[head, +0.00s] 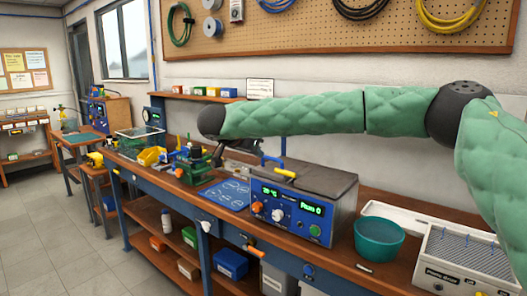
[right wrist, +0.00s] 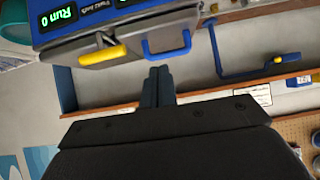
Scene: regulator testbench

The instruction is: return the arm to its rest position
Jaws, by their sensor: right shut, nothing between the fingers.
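My right arm in its green quilted sleeve reaches from the right edge across the head view, above the bench. My right gripper (head: 219,153) hangs dark at its far end, near the back left of the blue-fronted test unit (head: 310,205). In the right wrist view the two fingers of my right gripper (right wrist: 157,86) are together with nothing between them. The unit's blue handle (right wrist: 166,47) and yellow-tipped lever (right wrist: 104,55) lie just beyond the fingertips in that picture. I cannot tell the exact gap. My left gripper is not in view.
A teal bowl (head: 379,239) and a white slotted box (head: 465,259) stand at the right of the wooden bench. A blue mat (head: 226,194) lies left of the unit, with a green fixture (head: 194,165) beyond it. A pegboard (head: 300,30) with coiled cables hangs behind.

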